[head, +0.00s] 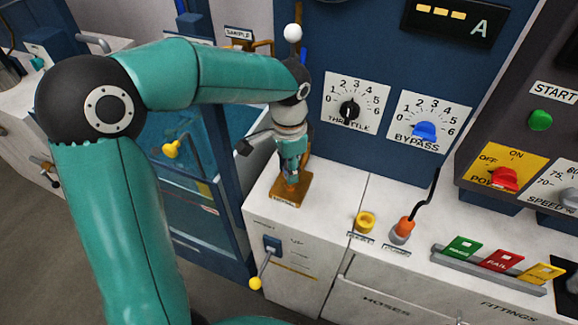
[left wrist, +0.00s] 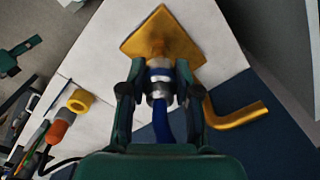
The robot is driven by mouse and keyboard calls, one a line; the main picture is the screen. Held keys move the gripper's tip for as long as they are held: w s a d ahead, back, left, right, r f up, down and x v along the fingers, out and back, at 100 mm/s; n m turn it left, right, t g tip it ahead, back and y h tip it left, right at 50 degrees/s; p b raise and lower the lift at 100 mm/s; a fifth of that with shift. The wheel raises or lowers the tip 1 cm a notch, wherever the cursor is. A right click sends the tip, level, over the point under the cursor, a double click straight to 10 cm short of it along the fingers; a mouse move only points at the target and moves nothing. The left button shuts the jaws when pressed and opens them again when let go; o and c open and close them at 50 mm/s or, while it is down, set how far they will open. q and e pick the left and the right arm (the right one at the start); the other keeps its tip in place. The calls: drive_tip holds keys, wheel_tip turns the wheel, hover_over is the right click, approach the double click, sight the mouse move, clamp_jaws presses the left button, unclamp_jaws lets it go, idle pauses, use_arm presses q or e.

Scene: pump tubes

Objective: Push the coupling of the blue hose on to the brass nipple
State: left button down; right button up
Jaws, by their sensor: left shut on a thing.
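My left gripper (head: 291,178) points down over the brass plate (head: 289,192) on the white cabinet top. In the left wrist view its two fingers (left wrist: 158,76) are shut on the metal coupling (left wrist: 160,88), which has a blue band. The blue hose (left wrist: 162,125) runs from the coupling back towards the gripper's palm. The brass nipple (left wrist: 160,52) stands on the plate, straight in line with the coupling. The coupling's end meets or covers the nipple's top; I cannot tell how far it is on. My right gripper is not in view.
A bent brass pipe (left wrist: 237,115) lies close beside one finger. A yellow socket (head: 364,221) and an orange plug (head: 403,229) with a black cable stand to the right on the cabinet top. The blue panel with dials (head: 352,105) rises behind.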

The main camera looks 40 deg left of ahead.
use_arm(q)
drive_tip(key=shift+f+b, duration=1.25)
drive_tip(key=shift+f, duration=0.45)
idle(0.3)
drive_tip(key=c, duration=0.7)
unclamp_jaws()
drive_tip(key=shift+r, duration=0.1)
drive_tip(key=shift+c, duration=0.2)
wheel_tip(320, 180, up, 12)
drive_tip(key=shift+f, duration=0.1)
idle(0.4)
